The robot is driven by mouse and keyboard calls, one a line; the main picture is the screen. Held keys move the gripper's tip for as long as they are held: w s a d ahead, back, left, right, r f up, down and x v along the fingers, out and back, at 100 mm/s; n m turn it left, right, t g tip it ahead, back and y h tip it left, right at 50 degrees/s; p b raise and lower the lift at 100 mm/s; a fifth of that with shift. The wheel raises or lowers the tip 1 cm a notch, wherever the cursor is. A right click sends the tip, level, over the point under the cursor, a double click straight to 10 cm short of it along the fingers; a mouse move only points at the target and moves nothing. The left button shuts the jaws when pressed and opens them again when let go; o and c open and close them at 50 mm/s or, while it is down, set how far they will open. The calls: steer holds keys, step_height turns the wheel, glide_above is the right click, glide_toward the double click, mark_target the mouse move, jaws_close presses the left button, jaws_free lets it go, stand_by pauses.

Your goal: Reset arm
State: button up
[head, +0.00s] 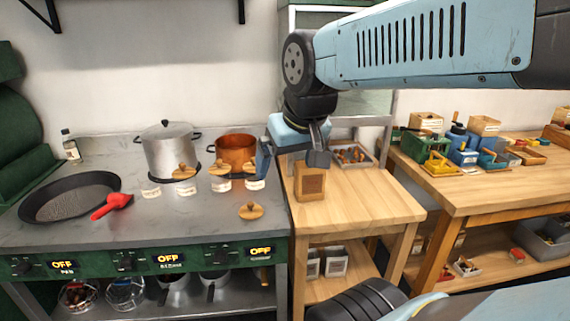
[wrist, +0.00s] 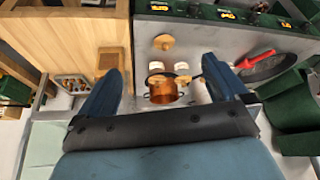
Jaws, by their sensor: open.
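My gripper (head: 291,165) hangs from the blue arm between the stove and the small wooden table in the head view. In the wrist view my gripper (wrist: 160,88) has its two dark blue fingers spread wide, with nothing held between them. Beyond the fingers, the copper pot (wrist: 163,95) shows in the gap. In the head view the copper pot (head: 235,150) stands at the back right of the stove, close to my gripper. A brown wooden box (head: 309,184) stands on the small table (head: 360,205), just right of and below the gripper.
A workbench (head: 470,195) with coloured bins stands at right. The small table's front is clear.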

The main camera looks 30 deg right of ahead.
steer(key=shift+s, duration=0.9)
steer(key=shift+c, duration=0.4)
stand_by(0.6)
